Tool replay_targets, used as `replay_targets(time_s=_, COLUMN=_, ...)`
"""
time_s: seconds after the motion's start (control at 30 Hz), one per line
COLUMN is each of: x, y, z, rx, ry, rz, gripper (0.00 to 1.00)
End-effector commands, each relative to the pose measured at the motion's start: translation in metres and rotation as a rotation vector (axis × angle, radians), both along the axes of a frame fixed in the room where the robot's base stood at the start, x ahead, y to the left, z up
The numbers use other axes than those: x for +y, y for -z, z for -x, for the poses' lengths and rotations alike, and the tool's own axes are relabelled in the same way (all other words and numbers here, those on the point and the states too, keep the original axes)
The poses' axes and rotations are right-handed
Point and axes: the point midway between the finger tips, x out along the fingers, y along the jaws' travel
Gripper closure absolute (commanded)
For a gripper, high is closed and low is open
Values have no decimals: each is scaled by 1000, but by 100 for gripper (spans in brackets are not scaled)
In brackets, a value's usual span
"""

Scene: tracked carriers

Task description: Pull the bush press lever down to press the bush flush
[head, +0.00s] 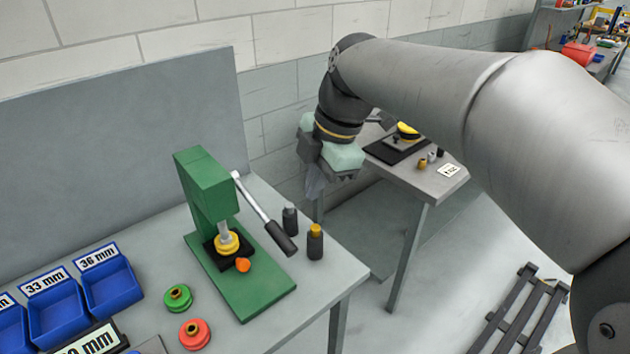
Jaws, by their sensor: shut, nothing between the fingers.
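The green bush press (208,205) stands on the grey table. Its lever (257,208) slants down to the right from the press head and ends in a black handle (281,239). A yellow wheel-like part (228,243) sits on the black base under the press ram (224,229). Whether a bush is flush in it is too small to tell. My gripper (315,190) is shut and empty, pointing down beyond the table's far right edge. It is apart from the lever, up and to the right of the handle.
Dark cylinders (315,243) stand beside the handle, one with a yellow top. An orange piece (243,265) lies on the press base. Green (178,297) and red (194,334) wheels and blue bins (110,280) are on the left. A second table (425,180) stands behind.

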Motion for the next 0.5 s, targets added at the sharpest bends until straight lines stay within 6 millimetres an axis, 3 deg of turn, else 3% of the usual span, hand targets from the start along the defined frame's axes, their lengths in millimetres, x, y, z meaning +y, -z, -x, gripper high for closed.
replay_targets(time_s=0.1, x=17, y=-14, z=-5, rx=-38, ry=-157, rz=-19, gripper=100)
replay_targets(time_s=0.23, x=23, y=-14, z=-6, rx=-51, ry=-212, rz=-25, gripper=100)
replay_targets(time_s=0.5, x=36, y=28, z=-7, rx=-47, ry=-212, rz=-24, gripper=100)
